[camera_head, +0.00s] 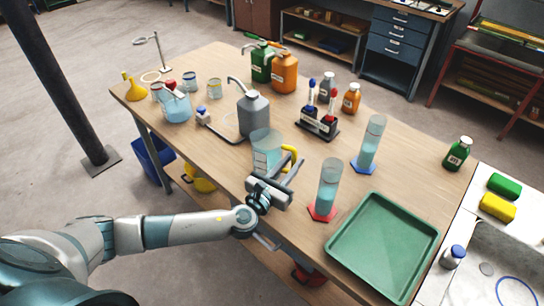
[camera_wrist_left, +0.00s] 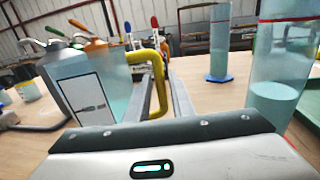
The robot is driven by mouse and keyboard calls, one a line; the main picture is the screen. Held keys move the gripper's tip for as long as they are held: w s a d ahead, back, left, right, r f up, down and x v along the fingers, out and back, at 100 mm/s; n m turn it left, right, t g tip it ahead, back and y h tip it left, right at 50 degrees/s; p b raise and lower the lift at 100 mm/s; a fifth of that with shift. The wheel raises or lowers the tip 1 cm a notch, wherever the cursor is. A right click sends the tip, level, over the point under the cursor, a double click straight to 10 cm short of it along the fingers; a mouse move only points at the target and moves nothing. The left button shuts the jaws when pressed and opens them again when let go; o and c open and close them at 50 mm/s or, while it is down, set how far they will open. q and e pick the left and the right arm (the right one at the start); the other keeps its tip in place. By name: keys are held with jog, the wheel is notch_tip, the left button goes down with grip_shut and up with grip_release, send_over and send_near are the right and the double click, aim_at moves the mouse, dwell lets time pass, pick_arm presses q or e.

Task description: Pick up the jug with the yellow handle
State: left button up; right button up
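The jug (camera_head: 266,146) is clear with pale blue liquid and a yellow handle (camera_head: 291,157). It stands upright near the front edge of the wooden table. The jug (camera_wrist_left: 92,85) also shows at the left of the left wrist view, with a white label and its yellow handle (camera_wrist_left: 158,80) facing right. My left gripper (camera_head: 290,168) is at the handle side of the jug. Its fingers look open, one on each side of the handle, with a gap beside it; contact is not clear. My right gripper is not in view.
A cylinder with a red base (camera_head: 327,188) stands close to the right of my left gripper. A cylinder with a blue base (camera_head: 370,143), a green tray (camera_head: 384,285), a grey bottle (camera_head: 253,115) and a tube rack (camera_head: 317,128) are nearby.

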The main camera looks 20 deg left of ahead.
pick_arm(q)
jog(key=shift+w+d, duration=0.15)
jog(key=shift+w, duration=0.6)
jog(key=shift+c, duration=0.3)
jog(key=shift+r, duration=0.1)
grip_shut()
jog(key=shift+r, duration=0.1)
notch_tip(320, 180, up, 10)
jog(key=shift+f, duration=0.1)
